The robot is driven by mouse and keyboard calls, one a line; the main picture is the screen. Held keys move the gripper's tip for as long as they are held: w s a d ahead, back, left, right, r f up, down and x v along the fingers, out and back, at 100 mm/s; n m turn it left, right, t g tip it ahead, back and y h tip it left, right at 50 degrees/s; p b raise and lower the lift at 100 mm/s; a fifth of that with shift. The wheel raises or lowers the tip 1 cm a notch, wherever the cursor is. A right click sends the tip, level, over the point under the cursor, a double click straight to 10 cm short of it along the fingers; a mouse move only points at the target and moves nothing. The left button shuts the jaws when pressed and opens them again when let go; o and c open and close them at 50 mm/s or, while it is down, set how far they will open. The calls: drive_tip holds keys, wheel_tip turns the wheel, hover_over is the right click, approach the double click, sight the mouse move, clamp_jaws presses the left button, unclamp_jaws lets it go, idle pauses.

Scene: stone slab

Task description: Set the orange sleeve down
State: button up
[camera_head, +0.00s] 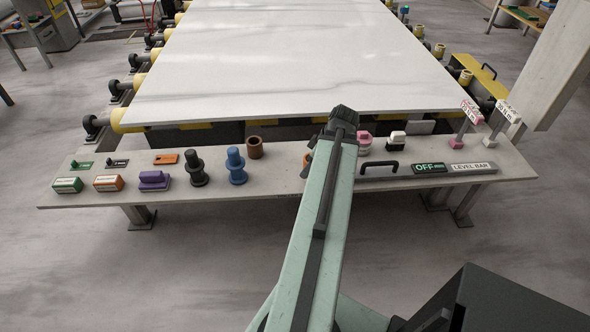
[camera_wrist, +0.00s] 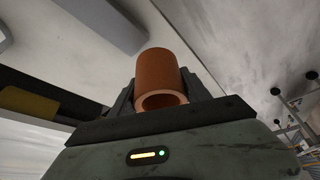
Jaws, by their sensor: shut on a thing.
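The orange sleeve (camera_wrist: 161,68), a short hollow tube, sits between the jaws of my gripper (camera_wrist: 159,92) in the wrist view, with its open end facing the camera. The jaws are shut on it. In the head view my arm reaches over the middle of the long grey bench and hides most of the gripper. A bit of orange (camera_head: 307,158) shows just left of the arm, probably the same sleeve. I cannot tell whether the sleeve touches the bench.
The bench (camera_head: 275,190) has a brown sleeve (camera_head: 255,147), blue (camera_head: 236,167) and black (camera_head: 196,171) knob-like pieces and a purple block (camera_head: 154,180) on the left. A black handle (camera_head: 379,167) and level bar (camera_head: 472,168) lie right. The white slab (camera_head: 285,60) is behind.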

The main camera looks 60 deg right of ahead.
drive_tip(key=b, duration=0.1)
approach(289, 152)
drive_tip(key=shift+w+a+f, duration=0.2)
drive_tip(key=shift+w+f, duration=0.15)
drive_tip(key=shift+f, duration=0.1)
drive_tip(key=shift+w+a+f, duration=0.2)
drive_tip(key=shift+w+f, duration=0.15)
drive_tip(key=shift+f, duration=0.15)
drive_tip(key=f+b, duration=0.2)
drive_tip(key=w+f+b, duration=0.1)
drive_tip(key=b, duration=0.1)
drive_tip(key=shift+d+f, duration=0.25)
drive_tip(key=shift+d, duration=0.1)
drive_tip(key=shift+f, duration=0.3)
drive_tip(key=shift+r, duration=0.25)
drive_tip(key=shift+f, duration=0.2)
drive_tip(key=o, duration=1.5)
drive_tip(key=shift+c, duration=0.2)
drive_tip(key=shift+r, duration=0.1)
